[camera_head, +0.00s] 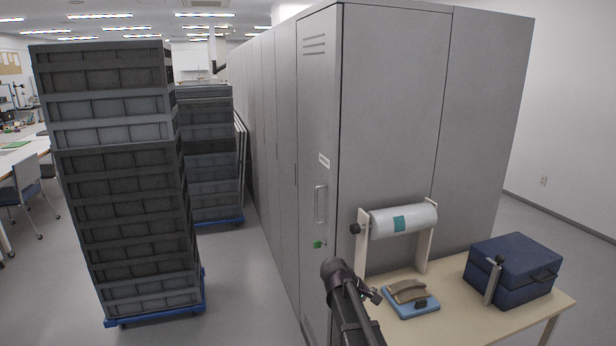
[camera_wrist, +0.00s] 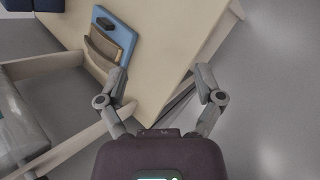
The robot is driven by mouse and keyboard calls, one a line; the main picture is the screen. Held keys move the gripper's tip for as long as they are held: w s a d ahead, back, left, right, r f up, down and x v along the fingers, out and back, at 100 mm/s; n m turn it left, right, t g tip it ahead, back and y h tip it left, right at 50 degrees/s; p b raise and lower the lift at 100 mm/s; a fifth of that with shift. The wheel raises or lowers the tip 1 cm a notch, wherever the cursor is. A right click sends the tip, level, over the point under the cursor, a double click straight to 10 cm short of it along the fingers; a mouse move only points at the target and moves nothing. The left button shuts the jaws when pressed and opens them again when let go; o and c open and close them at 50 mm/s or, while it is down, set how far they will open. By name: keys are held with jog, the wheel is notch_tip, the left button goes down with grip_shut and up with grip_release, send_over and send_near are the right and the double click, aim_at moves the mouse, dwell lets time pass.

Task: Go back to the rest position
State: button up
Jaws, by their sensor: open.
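My gripper (camera_wrist: 163,82) is open and empty in the wrist view. Its two fingers are spread apart over the edge of the beige table, with floor below the right one. In the head view my arm rises at the bottom centre, and my gripper (camera_head: 373,295) shows small at its end, left of a blue pad. On the blue pad (camera_head: 428,306) lie a curved tan sherd (camera_head: 408,291) and a small dark piece (camera_head: 421,304).
The beige table (camera_head: 455,290) also carries a roll (camera_head: 385,224) on a white stand and a dark blue case (camera_head: 515,268). A tall grey cabinet (camera_head: 390,110) stands behind it. Stacked grey crates (camera_head: 120,180) stand at left. Floor is free between crates and cabinet.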

jog(key=s+a+f+m+g+y+p, duration=0.1)
jog(key=s+m+y, duration=0.7)
jog(key=s, duration=1)
jog(key=shift+s+a+p, duration=0.35)
jog(key=shift+s+p, duration=0.05)
jog(key=shift+p, duration=0.5)
dwell(0.4)
